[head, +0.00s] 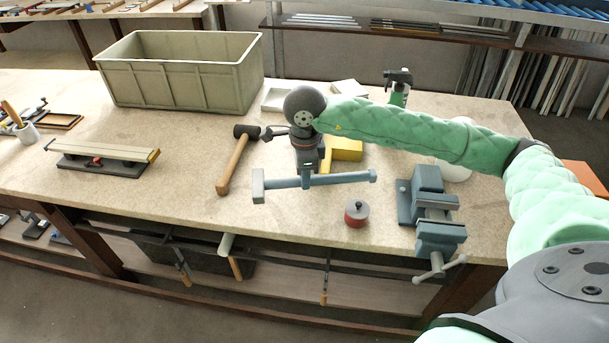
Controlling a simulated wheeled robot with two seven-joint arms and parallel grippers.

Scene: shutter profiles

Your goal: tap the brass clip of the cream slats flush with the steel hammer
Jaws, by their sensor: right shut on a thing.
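The steel hammer (335,179) is blue-grey, with its block-shaped head at the left end and its handle running right. My right gripper (307,172) points down and is shut on the hammer's handle, which lies nearly level over the front middle of the bench. The cream slats (110,150) lie on a dark holder at the left of the bench, well left of the hammer, with a small red part at their front side. My left gripper is not in view.
A mallet (233,162) lies left of the gripper. A yellow block (345,151) is behind it. A red tin (356,214) and a vise (430,208) stand to the right. A large crate (180,90) is at the back. Bench space between slats and mallet is clear.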

